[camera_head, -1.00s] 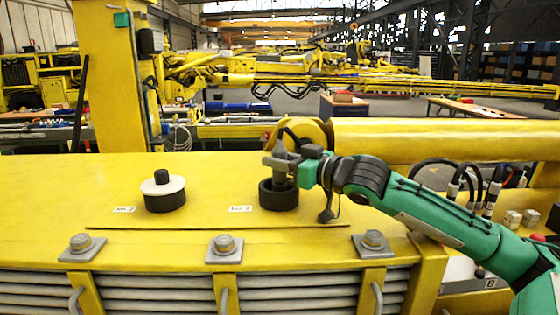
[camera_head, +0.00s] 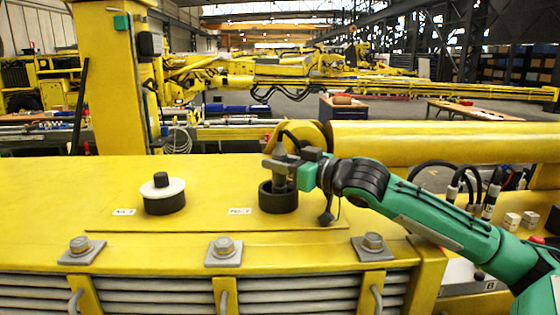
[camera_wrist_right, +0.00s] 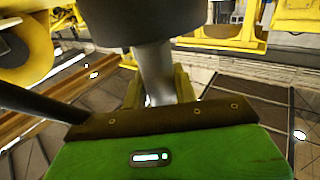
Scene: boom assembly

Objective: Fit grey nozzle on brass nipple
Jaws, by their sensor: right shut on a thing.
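My right gripper (camera_head: 283,170) is shut on the upright grey nozzle (camera_head: 279,184). The nozzle's lower part is at the mouth of a black round holder (camera_head: 278,203) on the yellow deck. I cannot tell whether it is seated in it or just above it. In the right wrist view the grey nozzle (camera_wrist_right: 156,72) is a smooth cylinder between the fingers, meeting a dark round body (camera_wrist_right: 140,22). No brass nipple can be made out. My left gripper is not in view.
A second black holder (camera_head: 165,205) with a white disc (camera_head: 160,190) and black knob (camera_head: 161,180) stands left on the deck (camera_head: 110,180). Bolts (camera_head: 223,248) line the front edge. A yellow post (camera_head: 112,80) rises at left and a yellow cylinder (camera_head: 430,140) lies behind my right arm.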

